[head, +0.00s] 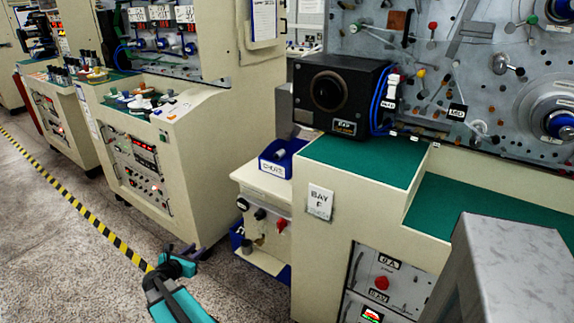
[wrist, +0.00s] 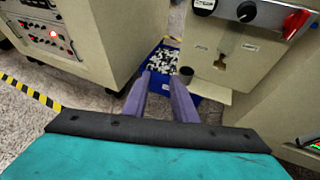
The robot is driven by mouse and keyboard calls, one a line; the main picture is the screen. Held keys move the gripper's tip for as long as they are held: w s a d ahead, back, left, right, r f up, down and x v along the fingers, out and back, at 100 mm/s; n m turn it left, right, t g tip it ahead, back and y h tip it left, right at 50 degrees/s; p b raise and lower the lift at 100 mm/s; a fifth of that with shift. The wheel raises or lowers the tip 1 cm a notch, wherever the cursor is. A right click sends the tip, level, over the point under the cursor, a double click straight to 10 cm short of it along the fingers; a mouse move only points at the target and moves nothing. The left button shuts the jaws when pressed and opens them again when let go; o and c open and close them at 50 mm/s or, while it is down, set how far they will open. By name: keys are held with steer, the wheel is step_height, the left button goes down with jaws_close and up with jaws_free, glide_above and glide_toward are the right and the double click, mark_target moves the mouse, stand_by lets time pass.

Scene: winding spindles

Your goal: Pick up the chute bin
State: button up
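A small blue bin (head: 272,168) with a white label that seems to read "CHUTE" sits on the cream ledge left of the black box, with pale items inside. My gripper (head: 179,250) is low over the floor at the bottom of the head view, left of and well below that bin. In the wrist view its two purple-grey fingers (wrist: 162,76) are apart with nothing held between them. The labelled bin is not visible in the wrist view.
Another blue bin (wrist: 171,53), full of black and white pieces, stands low beyond my fingertips beside a dark cup (wrist: 186,75). A knobbed cream panel (head: 262,222) is below the ledge. A cream cabinet (head: 190,150) stands left. Speckled floor (head: 60,240) is open at lower left.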

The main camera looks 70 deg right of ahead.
steer(key=s+d+r+g+h, duration=0.1)
steer(key=s+d+r+h, duration=0.1)
steer(key=s+d+r, duration=0.5)
steer(key=s+d+r+g+h, duration=0.1)
steer(key=s+d+r, duration=0.2)
steer(key=d+r, duration=0.7)
steer(key=s+d+r+m+g, duration=0.1)
steer(key=s+d+r, duration=0.1)
steer(key=s+d, duration=0.1)
steer(key=s+d+r+m+g+h, duration=0.1)
steer(key=s+d+r, duration=0.2)
steer(key=s, duration=0.3)
steer(key=s+d+r+g, duration=0.1)
steer(key=s+d+r, duration=0.1)
steer(key=s+d, duration=0.2)
steer(key=shift+s+d+r+m+g+b, duration=0.1)
steer(key=shift+s+r+m+g+b, duration=0.2)
steer(key=shift+s+r+m, duration=0.1)
steer(key=shift+w+d, duration=0.1)
steer(key=shift+p+x, duration=0.45)
steer(key=shift+x, duration=3.75)
steer(key=shift+p+x, duration=0.55)
steer(key=shift+x, duration=2.05)
steer(key=shift+w+r, duration=0.1)
